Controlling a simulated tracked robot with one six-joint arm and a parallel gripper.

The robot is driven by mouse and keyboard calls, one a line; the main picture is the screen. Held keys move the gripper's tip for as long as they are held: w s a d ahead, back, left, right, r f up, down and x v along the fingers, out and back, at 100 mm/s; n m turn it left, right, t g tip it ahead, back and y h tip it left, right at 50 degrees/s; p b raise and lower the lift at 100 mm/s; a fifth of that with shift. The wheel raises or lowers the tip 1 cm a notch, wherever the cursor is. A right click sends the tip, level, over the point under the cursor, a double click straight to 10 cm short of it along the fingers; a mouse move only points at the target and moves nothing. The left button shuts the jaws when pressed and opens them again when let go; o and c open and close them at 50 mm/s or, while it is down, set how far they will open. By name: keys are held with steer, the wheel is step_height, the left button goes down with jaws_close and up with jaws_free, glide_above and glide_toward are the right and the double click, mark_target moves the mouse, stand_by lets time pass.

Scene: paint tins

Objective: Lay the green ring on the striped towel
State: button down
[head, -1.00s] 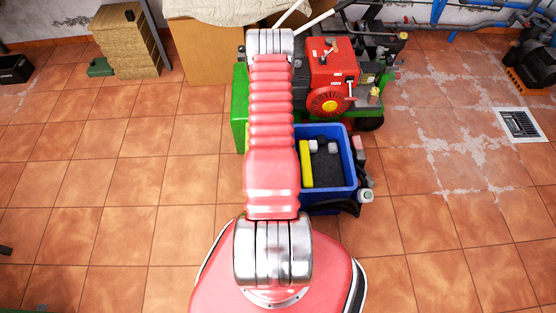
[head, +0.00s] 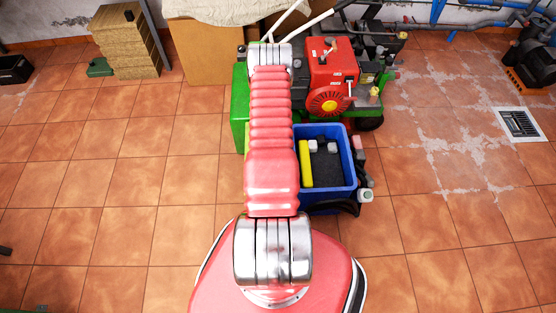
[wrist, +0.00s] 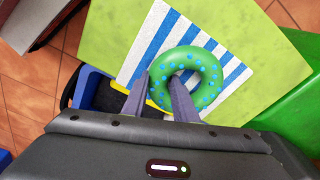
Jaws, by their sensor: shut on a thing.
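The green ring (wrist: 211,65) with blue dots is in the wrist view. My gripper (wrist: 160,77) is shut on its left side, with one finger outside the ring and one in its hole. The striped towel (wrist: 151,48), blue and white, lies flat under and around the ring on a yellow-green surface (wrist: 268,45). The ring overlaps the towel's stripes in this view. I cannot tell whether it touches the towel or hangs above it. In the head view my arm hides the gripper, the ring and the towel.
A blue bin (head: 352,170) holding a yellow bar (head: 305,163) and small blocks stands right of my arm. A red and green machine (head: 328,75) stands behind it. Straw-coloured stacked blocks (head: 130,45) stand at the back left.

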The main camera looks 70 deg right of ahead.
steer(key=c, duration=1.4)
jaws_free()
steer(key=shift+c, duration=0.2)
step_height(320, 180, up, 12)
steer(key=a, duration=0.1)
steer(key=shift+w, duration=0.45)
steer(key=shift+w, duration=0.1)
